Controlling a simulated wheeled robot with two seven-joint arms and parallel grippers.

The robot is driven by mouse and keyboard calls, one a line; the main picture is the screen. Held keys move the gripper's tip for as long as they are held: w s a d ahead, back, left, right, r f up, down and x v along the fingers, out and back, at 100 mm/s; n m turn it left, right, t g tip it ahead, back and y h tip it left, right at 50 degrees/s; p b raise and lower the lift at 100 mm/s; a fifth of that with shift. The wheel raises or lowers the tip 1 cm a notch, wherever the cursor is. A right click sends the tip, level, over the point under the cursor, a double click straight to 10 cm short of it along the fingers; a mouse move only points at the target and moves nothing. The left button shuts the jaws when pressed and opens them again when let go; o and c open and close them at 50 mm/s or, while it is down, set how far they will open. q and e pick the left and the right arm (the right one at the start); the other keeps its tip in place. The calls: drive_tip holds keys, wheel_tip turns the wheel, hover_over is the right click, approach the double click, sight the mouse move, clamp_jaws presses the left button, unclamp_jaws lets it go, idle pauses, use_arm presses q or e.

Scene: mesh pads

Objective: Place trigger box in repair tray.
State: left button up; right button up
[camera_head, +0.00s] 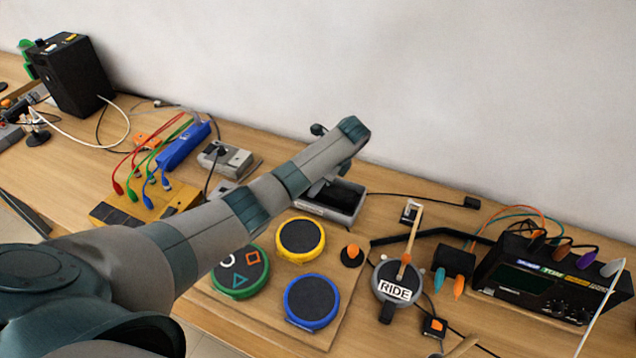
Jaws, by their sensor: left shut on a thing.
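My left arm reaches in from the left, and its gripper (322,186) points down at the grey tray, partly hidden by my wrist. The gripper is shut on a dark box (346,190), which looks to be the trigger box. Only part of the box shows. The grey-rimmed tray (345,219), which looks to be the repair tray, lies directly under the gripper. I cannot tell whether the box touches the tray floor. My right gripper is not in view.
Round yellow (301,239), blue (312,302) and green (239,272) pads lie on a board in front. A RIDE pad (397,284) and a black module (545,281) with cables stand right. A yellow patch box (150,208) is left. The wall (450,90) closes the back.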

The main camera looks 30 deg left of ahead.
use_arm(q)
drive_tip(key=shift+f, duration=0.25)
drive_tip(key=o, duration=1.3)
drive_tip(key=shift+c, duration=0.2)
drive_tip(key=shift+r, duration=0.1)
